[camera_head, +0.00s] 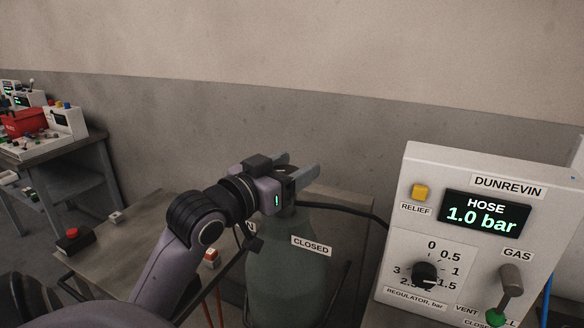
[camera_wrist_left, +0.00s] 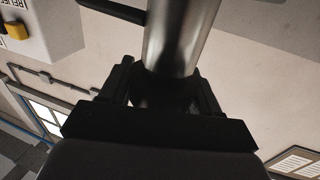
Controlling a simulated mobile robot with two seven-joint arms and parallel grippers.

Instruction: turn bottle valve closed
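A green gas bottle (camera_head: 288,262) stands upright in the middle of the head view, with a CLOSED label (camera_head: 311,245) and a second, mostly covered label on its left. My left gripper (camera_head: 291,168) is at the bottle's top and hides the valve there. Its two fingers are apart. In the left wrist view a shiny metal cylinder (camera_wrist_left: 178,38) lies between the fingers of my left gripper (camera_wrist_left: 165,85), with a dark bar (camera_wrist_left: 115,10) beside it. I cannot tell whether the fingers touch it. My right gripper is not in view.
A white DUNREVIN panel (camera_head: 493,234) stands close on the right; its display (camera_head: 485,214) reads HOSE 1.0 bar. It has a regulator knob (camera_head: 425,273) and a gas lever (camera_head: 509,283). A table (camera_head: 127,233) bears a red button (camera_head: 73,234). A workbench is far left.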

